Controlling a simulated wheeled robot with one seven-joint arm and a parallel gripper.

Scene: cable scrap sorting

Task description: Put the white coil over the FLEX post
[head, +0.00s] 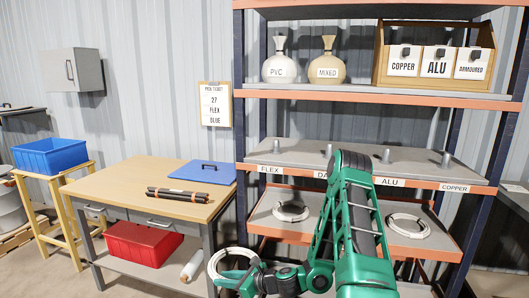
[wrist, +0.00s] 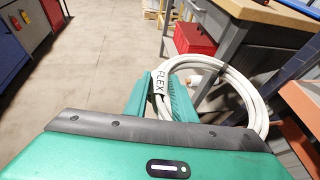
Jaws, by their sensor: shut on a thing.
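A white coil (head: 212,265) is held in my gripper (head: 232,277), low in front of the workbench and left of the shelf rack. In the wrist view the coil (wrist: 262,112) passes between the two green fingers of my gripper (wrist: 160,95), and its tag reads FLEX. The fingers are shut on it at the tag; most of the ring hangs to the right. The FLEX post (head: 276,146) is a short grey stub at the left end of the rack's middle shelf, above the FLEX label (head: 269,170). It stands bare, well above and right of the coil.
More posts stand along that shelf (head: 310,152); my arm hides part of it. Two other pale coils (head: 291,211) (head: 409,226) lie on the shelf below. A red bin (head: 143,242) sits underneath.

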